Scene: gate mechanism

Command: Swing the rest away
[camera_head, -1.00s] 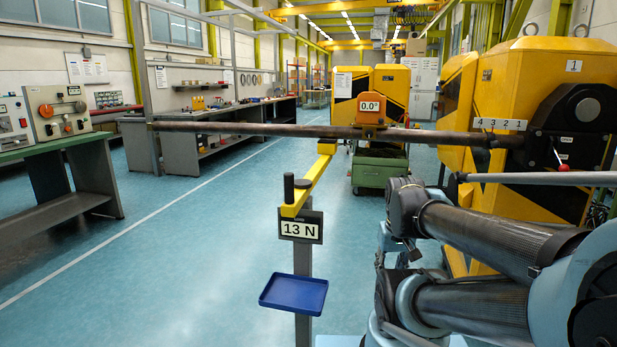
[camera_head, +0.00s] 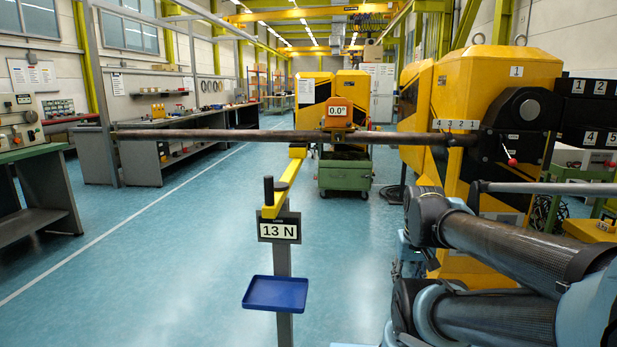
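The rest is a yellow arm (camera_head: 284,190) on a grey post (camera_head: 283,258), with a dark upright handle at its near end. Its far end reaches up to the underside of the long barrier bar (camera_head: 230,134); whether they touch I cannot tell. A sign (camera_head: 279,229) on the post reads 13 N. The bar lies level from the dark hub (camera_head: 521,122) at the right to the left side. An orange display (camera_head: 338,112) on the bar reads 0.0°. My arm shows at the lower right, but my gripper is not in view.
A blue tray (camera_head: 275,293) sticks out from the post below the sign. A yellow cabinet (camera_head: 485,100) marked 1 stands behind the hub. A green wheeled bin (camera_head: 344,173) stands beyond the bar. Benches line the left. The blue floor left of the post is clear.

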